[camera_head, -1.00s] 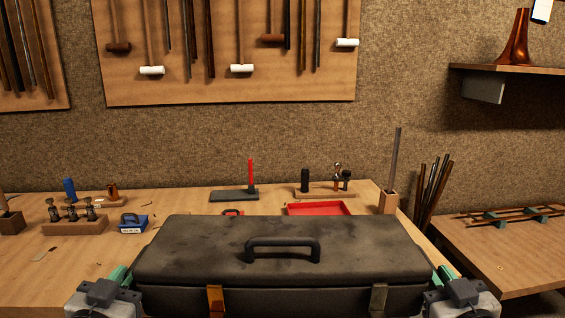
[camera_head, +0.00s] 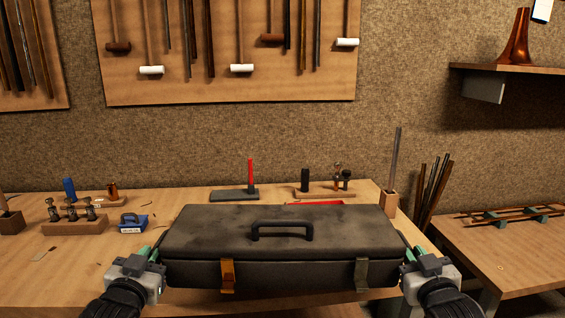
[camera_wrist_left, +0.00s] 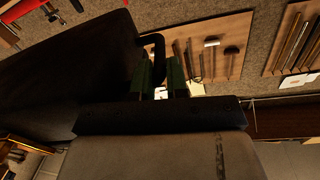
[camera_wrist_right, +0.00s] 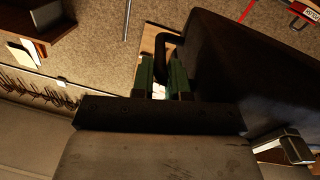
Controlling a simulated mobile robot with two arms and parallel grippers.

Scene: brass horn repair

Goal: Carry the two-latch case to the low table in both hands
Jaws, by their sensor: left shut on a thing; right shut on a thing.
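The dark grey two-latch case (camera_head: 200,240) is level in the middle of the head view, with its lid closed and its black top handle upright. Its left latch (camera_head: 227,275) is orange-brass and its right latch (camera_head: 361,274) is dull grey-brown. My left gripper (camera_head: 147,253) is shut on the case's left end and my right gripper (camera_head: 409,254) on its right end. In the left wrist view the green fingers (camera_wrist_left: 160,75) close around a dark side handle; the right wrist view (camera_wrist_right: 162,75) shows the same. The case hides its underside, so I cannot tell whether it touches the workbench.
The wooden workbench (camera_head: 60,285) lies behind and under the case, with a blue block (camera_head: 133,223), a red tray (camera_head: 315,203) and a red-handled tool (camera_head: 251,175) near its back. A lower-looking table (camera_head: 510,262) stands at right, holding rods on green supports.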

